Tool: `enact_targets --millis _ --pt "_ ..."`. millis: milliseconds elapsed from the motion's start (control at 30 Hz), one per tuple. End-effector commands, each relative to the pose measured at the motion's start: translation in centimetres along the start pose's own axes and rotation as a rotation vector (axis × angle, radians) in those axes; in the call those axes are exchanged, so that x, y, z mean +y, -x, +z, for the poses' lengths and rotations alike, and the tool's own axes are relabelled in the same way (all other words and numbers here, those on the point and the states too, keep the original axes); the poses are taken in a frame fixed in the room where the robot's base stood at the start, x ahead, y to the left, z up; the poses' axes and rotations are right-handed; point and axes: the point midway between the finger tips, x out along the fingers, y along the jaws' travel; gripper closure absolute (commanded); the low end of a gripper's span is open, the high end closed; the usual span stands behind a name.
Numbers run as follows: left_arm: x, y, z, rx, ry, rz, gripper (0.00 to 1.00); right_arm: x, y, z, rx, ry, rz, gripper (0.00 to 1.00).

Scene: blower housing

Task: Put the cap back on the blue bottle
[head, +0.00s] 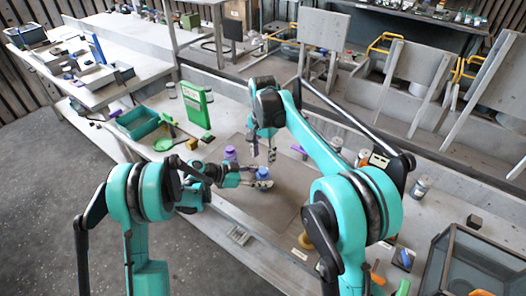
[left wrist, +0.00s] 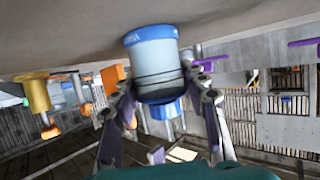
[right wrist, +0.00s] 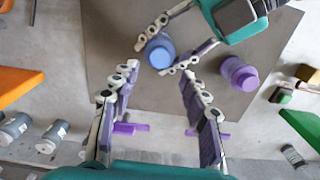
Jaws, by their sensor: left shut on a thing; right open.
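The blue bottle (head: 264,172) stands between the fingers of my left gripper (head: 258,178), over the grey mat. In the left wrist view the gripper (left wrist: 158,80) is shut on the bottle (left wrist: 156,68), which shows a blue band, a pale grey body and a blue end piece. In the right wrist view the round blue top (right wrist: 160,51) shows from above. I cannot tell a separate cap. My right gripper (head: 263,156) is open and empty, pointing down above and beside the bottle; its fingers also show in the right wrist view (right wrist: 160,75).
A purple bottle (head: 230,153) stands close beside the blue one. The mat (right wrist: 110,30) around them is mostly clear. A green box (head: 196,104) and a green bin (head: 137,122) stand at the left. Small canisters (right wrist: 50,138) and an orange piece (right wrist: 15,92) lie at the side.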

Motion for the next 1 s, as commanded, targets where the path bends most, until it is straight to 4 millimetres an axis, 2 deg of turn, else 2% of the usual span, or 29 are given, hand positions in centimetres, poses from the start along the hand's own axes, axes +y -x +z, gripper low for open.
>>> enact_targets --millis 300,500,700,1000 --pt "0.0 0.0 0.0 -0.001 0.000 0.001 1.00 0.0 0.8 0.0 0.001 0.767 0.001 0.55" --pt "0.0 0.0 0.0 -0.001 0.000 0.001 1.00 0.0 1.2 0.0 0.001 1.091 0.001 0.55" --pt "0.0 0.0 0.0 -0.001 0.000 0.001 1.00 0.0 1.3 0.0 0.001 1.213 0.002 0.55" --pt "0.0 0.0 0.0 -0.001 0.000 0.000 1.00 0.0 1.3 0.0 0.001 1.219 0.001 0.55"
